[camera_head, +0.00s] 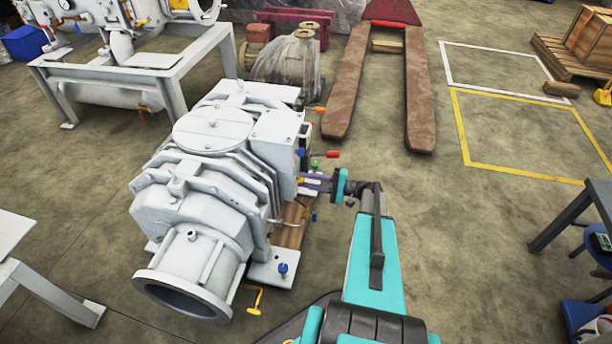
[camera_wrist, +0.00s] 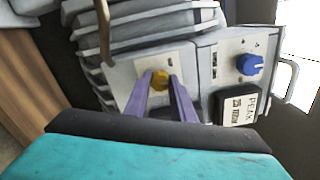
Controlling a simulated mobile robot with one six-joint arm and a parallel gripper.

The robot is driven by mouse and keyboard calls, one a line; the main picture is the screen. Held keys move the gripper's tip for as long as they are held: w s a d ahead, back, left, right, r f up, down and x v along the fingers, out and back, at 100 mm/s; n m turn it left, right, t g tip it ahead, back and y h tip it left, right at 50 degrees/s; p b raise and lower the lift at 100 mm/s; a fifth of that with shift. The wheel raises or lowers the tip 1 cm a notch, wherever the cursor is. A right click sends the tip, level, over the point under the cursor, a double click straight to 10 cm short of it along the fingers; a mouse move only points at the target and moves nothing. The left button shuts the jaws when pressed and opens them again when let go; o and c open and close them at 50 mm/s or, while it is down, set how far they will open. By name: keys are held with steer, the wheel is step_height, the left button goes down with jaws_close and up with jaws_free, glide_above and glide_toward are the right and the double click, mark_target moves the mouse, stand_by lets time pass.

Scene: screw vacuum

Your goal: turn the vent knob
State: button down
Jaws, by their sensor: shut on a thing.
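My gripper (camera_head: 314,184) reaches the right side of the large white vacuum pump (camera_head: 214,128) in the head view. In the wrist view, the two purple fingers of my gripper (camera_wrist: 160,82) are shut on a yellow knob (camera_wrist: 160,78). The knob sits on a pale square plate on the pump's side. A blue knob (camera_wrist: 250,64) is on the panel to its right, apart from the fingers. I cannot read which knob is labelled as the vent knob.
A black label box (camera_wrist: 236,105) sits below the blue knob. Red-tipped (camera_head: 333,154) and orange-tipped (camera_head: 319,109) parts stick out from the pump above my gripper. A pallet jack (camera_head: 350,85) stands behind.

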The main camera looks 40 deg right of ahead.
steer(key=m+p, duration=0.6)
steer(key=shift+s+d, duration=0.1)
steer(key=shift+d, duration=0.05)
steer(key=shift+f, duration=0.1)
stand_by(0.4)
steer(key=c, duration=1.5)
jaws_free()
steer(key=p+v, duration=0.2)
steer(key=v, duration=1.1)
steer(key=shift+s+d, duration=0.2)
steer(key=shift+s, duration=0.1)
